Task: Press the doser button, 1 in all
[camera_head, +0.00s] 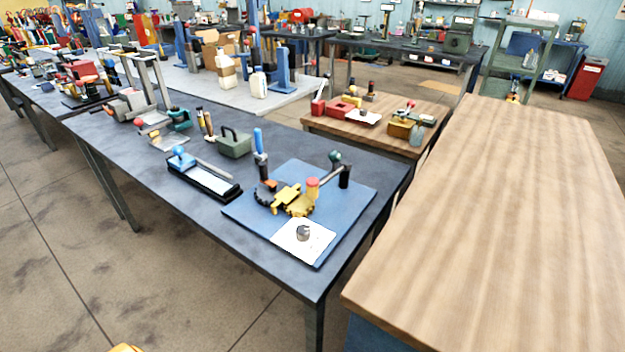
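I cannot pick out a doser or its button for certain. A blue mat (345,212) lies on the near end of the dark workbench. On it stands a cluster of yellow parts (287,197), with a red-topped piece (312,186) at its right. A small grey metal piece (303,232) sits on a white sheet (310,244) at the mat's front. Neither of my grippers shows in the head view. A small yellow-orange shape is cut off at the bottom edge, and I cannot tell what it is.
The dark workbench (130,160) carries a black tray with a white pad (207,182) and a green box (234,143). A bare wooden table (500,220) stands at the right. Another wooden table (385,128) with small items stands behind. Open floor (60,270) lies at the lower left.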

